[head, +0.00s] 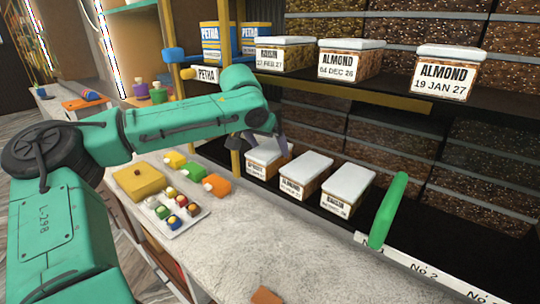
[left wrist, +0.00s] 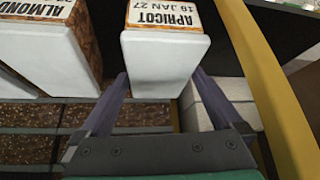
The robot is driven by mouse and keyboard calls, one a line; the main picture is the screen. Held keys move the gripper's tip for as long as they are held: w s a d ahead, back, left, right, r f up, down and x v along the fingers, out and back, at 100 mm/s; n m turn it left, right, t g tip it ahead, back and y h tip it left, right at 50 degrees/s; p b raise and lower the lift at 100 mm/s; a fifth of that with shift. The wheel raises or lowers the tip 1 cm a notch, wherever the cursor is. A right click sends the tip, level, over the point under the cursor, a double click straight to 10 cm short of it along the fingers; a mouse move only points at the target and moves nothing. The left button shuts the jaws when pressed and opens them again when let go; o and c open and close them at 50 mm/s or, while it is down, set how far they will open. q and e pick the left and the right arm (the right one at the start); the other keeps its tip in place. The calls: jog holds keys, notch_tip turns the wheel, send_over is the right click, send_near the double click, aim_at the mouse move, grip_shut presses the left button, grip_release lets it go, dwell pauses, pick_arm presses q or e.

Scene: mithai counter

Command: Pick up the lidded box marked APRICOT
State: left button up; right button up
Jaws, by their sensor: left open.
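The lidded box marked APRICOT (left wrist: 164,45) has a white lid and a printed label, and fills the upper middle of the left wrist view. In the head view it is the leftmost box (head: 256,167) on the lower shelf, partly hidden by my gripper. My left gripper (head: 267,141) is open at this box. In the left wrist view its two dark fingers (left wrist: 160,95) reach along either side of the white lid. I cannot tell whether they touch it. My right gripper is not in view.
A box marked ALMOND (left wrist: 50,40) stands close beside the APRICOT one. A third lidded box (head: 348,188) stands farther right. A yellow post (left wrist: 268,80) is close on the other side. The upper shelf's yellow edge (head: 400,101) runs above. A tray (head: 190,221) of small pieces lies on the counter.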

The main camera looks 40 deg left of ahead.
pick_arm(q)
jog(key=shift+s, duration=0.15)
jog(key=c, duration=1.3)
jog(key=shift+c, duration=0.2)
